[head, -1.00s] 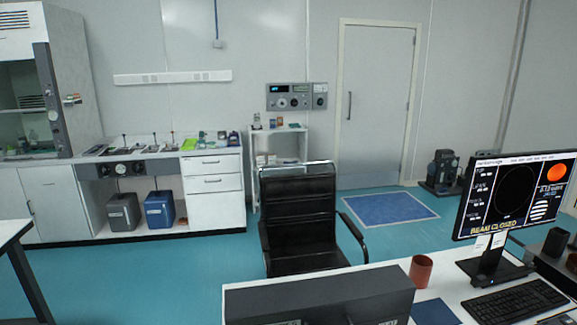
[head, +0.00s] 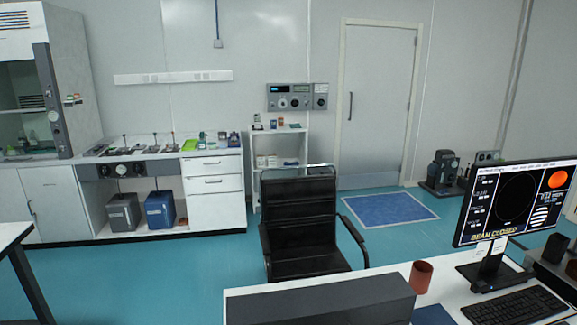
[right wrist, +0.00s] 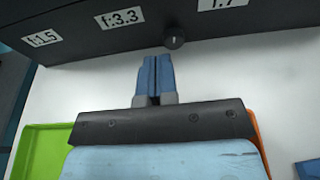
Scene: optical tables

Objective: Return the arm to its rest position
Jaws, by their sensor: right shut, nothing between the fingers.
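My right gripper (right wrist: 155,78) shows in the right wrist view, its two blue fingers together with nothing between them. The fingertips point toward a dark box (right wrist: 105,28) with white labels reading f:1.5 and f:3.3 and a small black knob (right wrist: 174,42). The tips appear close to the box's lower edge; I cannot tell whether they touch it. Neither arm shows in the head view, and my left gripper is in no view.
A green tray (right wrist: 38,150) and an orange edge (right wrist: 250,128) lie on the white surface beside my gripper. In the head view, a black chair (head: 303,220) stands beyond the desk, which holds a red-brown mug (head: 420,277), monitor (head: 513,203) and keyboard (head: 512,307).

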